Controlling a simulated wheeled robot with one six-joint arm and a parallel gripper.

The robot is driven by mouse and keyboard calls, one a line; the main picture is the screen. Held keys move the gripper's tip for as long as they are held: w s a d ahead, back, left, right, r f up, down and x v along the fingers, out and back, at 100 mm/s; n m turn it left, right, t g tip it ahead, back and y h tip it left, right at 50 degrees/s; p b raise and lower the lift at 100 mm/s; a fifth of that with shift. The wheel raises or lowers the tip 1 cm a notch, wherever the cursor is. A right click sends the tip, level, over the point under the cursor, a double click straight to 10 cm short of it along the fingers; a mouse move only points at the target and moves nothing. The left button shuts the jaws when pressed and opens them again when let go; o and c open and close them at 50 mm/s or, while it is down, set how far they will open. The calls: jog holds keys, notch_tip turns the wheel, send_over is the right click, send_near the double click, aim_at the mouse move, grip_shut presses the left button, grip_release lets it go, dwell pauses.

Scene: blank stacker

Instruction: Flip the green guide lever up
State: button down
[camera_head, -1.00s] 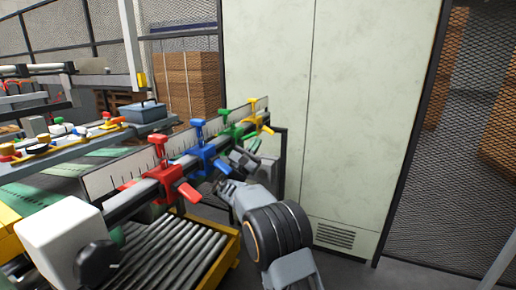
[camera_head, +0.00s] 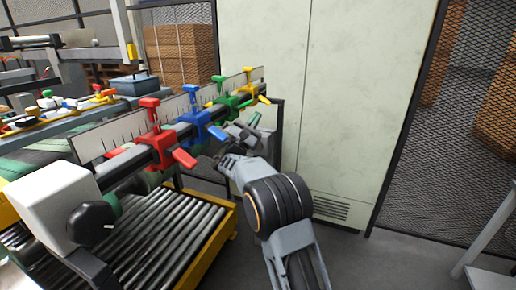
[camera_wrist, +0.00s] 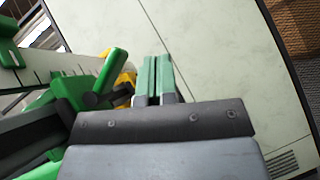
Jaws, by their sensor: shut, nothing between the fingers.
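The green guide (camera_head: 228,103) sits on the rail between the blue and yellow guides, with a green knob on top. Its green lever (camera_wrist: 112,72) shows in the wrist view, left of my fingers, slanting outward and upward from a dark pivot. In the head view the lever is small and its exact angle is hard to tell. My gripper (camera_head: 255,120) is just right of and below the green guide. Its pale green fingertips (camera_wrist: 157,72) are closed together and empty. A gap shows between them and the lever in the wrist view.
The blue guide (camera_head: 197,118) and red guide (camera_head: 156,142) have levers pointing down-right. The yellow guide (camera_head: 250,90) is close behind the green one. A roller conveyor (camera_head: 165,225) lies below the rail. A pale cabinet (camera_head: 350,100) stands behind my gripper.

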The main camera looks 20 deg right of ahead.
jog(key=s+a+f+b, duration=0.2)
jog(key=s+f, duration=0.5)
jog(key=s, duration=0.1)
jog(key=shift+f, duration=0.15)
dwell(0.4)
jog(key=s+d+f+m+g+y+p, duration=0.1)
jog(key=s+d+f+m+g+y, duration=0.1)
jog(key=s+d+f+g+y, duration=0.3)
jog(key=s+d+f+m+g+y, duration=0.1)
jog(key=f+m+g+y, duration=0.15)
jog(key=f, duration=0.45)
jog(key=s+a+f+m+g+y+p, duration=0.1)
jog(key=s+f+m+g+y, duration=0.15)
jog(key=s+y, duration=0.2)
jog(key=s+a+f+m+g+y+p, duration=0.1)
jog(key=s+a+f+m+y+p, duration=0.15)
jog(key=s, duration=0.35)
jog(key=s+a+r+m+t+y+p, duration=0.3)
jog(key=s+a+r+m+y+p, duration=0.3)
jog(key=s+a+r+y, duration=0.3)
jog(key=shift+s+a+r+m, duration=0.2)
jog(key=shift+s+r+m, duration=0.3)
jog(key=shift+r+m, duration=0.25)
